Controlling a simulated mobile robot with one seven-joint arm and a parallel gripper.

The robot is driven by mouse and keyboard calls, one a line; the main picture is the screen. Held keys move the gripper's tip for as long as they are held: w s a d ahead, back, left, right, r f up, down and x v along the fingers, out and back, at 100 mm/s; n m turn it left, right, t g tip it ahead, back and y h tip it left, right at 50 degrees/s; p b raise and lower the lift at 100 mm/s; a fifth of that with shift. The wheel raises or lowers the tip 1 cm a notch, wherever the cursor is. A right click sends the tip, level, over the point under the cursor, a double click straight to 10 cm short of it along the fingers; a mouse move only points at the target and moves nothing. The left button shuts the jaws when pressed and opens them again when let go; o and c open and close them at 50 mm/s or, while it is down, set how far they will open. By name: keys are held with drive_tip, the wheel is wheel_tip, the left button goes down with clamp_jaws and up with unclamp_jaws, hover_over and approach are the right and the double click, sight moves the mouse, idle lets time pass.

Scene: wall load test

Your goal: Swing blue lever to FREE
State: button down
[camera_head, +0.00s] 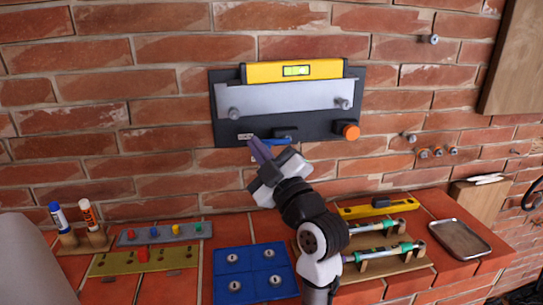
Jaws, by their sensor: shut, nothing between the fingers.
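A dark plate (290,128) on the brick wall carries a silver bar (285,98) and a yellow spirit level (260,72) above it. The blue lever (283,143) is at the plate's lower edge, mostly hidden behind my gripper. A small white label (245,136) sits left of it, its text too small to read. An orange knob (348,130) is at the plate's lower right. My gripper (257,149) is shut and empty, its fingertips in front of the lower edge of the plate; I cannot tell whether it touches the lever.
The brick ledge holds a blue tray (234,272), a strip with coloured pegs (160,234), markers (59,218), a yellow level (365,209), a wooden rack (410,266) and a metal tray (458,240). Bolts stick out of the wall at right (423,153). Wall left of the plate is clear.

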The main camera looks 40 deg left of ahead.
sight(277, 143)
drive_tip(key=shift+w+a+f+p, duration=0.2)
drive_tip(key=shift+w+f+p, duration=0.1)
drive_tip(key=shift+w, duration=0.25)
drive_tip(key=shift+w+a+f+p, duration=0.15)
drive_tip(key=shift+w+a+f, duration=0.15)
drive_tip(key=shift+w, duration=0.3)
drive_tip(key=shift+w+a+f+p, duration=0.15)
drive_tip(key=shift+w+f+p, duration=0.15)
drive_tip(key=shift+w, duration=0.25)
drive_tip(key=shift+a+f+n+b, duration=0.1)
drive_tip(key=shift+f+n+b, duration=0.15)
drive_tip(key=shift+b, duration=0.2)
